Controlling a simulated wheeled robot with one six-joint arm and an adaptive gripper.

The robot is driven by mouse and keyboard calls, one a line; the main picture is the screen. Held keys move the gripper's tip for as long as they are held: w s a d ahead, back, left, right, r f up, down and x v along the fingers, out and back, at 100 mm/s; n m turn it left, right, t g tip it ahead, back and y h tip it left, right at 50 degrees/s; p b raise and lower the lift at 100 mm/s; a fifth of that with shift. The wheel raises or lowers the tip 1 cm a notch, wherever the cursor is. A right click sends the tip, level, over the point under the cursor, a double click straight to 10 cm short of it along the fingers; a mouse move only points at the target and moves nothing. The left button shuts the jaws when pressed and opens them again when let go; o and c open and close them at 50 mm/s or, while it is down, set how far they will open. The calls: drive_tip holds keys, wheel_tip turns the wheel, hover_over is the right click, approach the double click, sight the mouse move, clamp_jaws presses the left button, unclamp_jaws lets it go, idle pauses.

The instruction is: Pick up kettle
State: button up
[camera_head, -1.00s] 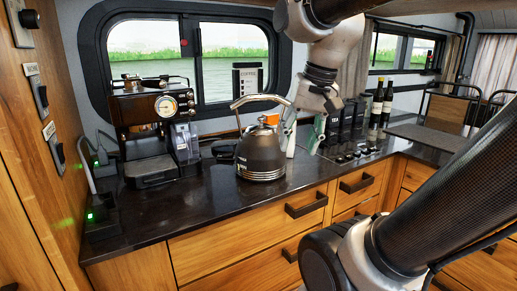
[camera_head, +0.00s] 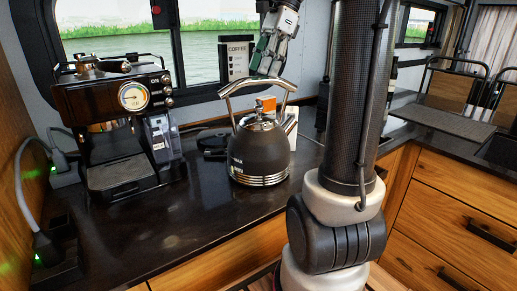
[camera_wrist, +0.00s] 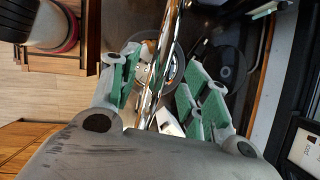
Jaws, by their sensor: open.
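The dark kettle (camera_head: 260,158) stands upright on the black counter, its shiny metal handle (camera_head: 232,86) arching over the lid. My gripper (camera_head: 265,66) points down at the top of the handle, its green-padded fingers partly turned away in the head view. In the wrist view, my gripper (camera_wrist: 165,78) is open, with the chrome handle (camera_wrist: 163,65) running between the finger pads. The pads look apart from the handle on both sides.
A coffee machine (camera_head: 118,125) stands left of the kettle. A coffee container (camera_head: 236,58) is behind it by the window, and an orange-topped item (camera_head: 267,103) is close behind. My arm covers the counter to the right. The front counter (camera_head: 185,225) is clear.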

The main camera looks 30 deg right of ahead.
sight(260, 81)
drive_tip(key=x, duration=0.5)
drive_tip(key=shift+d, duration=0.25)
clamp_jaws()
